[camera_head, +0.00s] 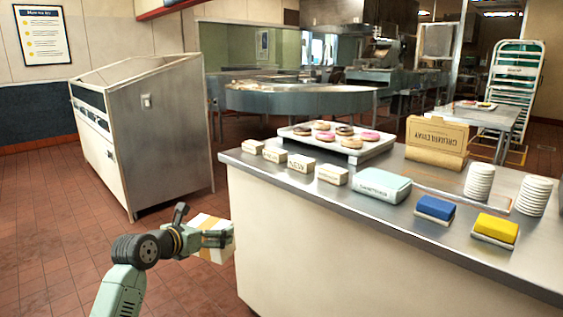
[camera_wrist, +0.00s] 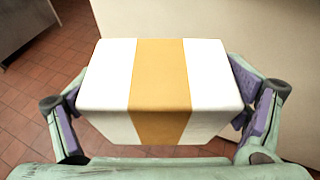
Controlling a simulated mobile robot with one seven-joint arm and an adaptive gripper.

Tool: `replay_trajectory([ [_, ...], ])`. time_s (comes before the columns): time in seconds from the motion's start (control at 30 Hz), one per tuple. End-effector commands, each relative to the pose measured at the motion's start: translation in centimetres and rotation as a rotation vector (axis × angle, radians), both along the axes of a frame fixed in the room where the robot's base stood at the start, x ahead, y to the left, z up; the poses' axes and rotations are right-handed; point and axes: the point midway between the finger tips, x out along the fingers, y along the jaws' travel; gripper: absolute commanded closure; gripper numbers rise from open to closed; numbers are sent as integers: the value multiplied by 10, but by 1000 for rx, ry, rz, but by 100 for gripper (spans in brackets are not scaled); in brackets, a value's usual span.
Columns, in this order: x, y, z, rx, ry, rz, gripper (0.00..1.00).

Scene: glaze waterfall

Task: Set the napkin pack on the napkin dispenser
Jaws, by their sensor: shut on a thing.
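The napkin pack (camera_wrist: 205,85) is a white block with a tan band around its middle. My gripper (camera_wrist: 158,108) is shut on it, one finger pressed to each side. In the head view, the pack (camera_head: 217,252) is held in the air at the counter's left end, below the top, with my gripper (camera_head: 205,236) partly covering it. On the counter, a pale green lettered box (camera_head: 376,187) may be the napkin dispenser; its lettering is too small to read. It stands apart from my gripper, to the right.
The steel-topped counter (camera_head: 325,205) bears several small cream boxes (camera_head: 333,174), a doughnut tray (camera_head: 340,150), a brown carton (camera_head: 436,140), plate stacks (camera_head: 479,183), and blue (camera_head: 435,208) and yellow (camera_head: 496,229) blocks on white bases. A steel cabinet (camera_head: 160,140) stands left; open floor lies between.

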Motion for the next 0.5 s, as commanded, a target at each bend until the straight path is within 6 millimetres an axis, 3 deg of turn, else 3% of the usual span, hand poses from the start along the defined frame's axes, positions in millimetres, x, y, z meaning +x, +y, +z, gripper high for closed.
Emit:
replay_trajectory([
  [0.03,-5,9,-34,-11,6,20,40],
  [0.2,-22,25,-123,-7,15,76,40],
  [0.5,-57,16,-259,-1,32,161,40],
])
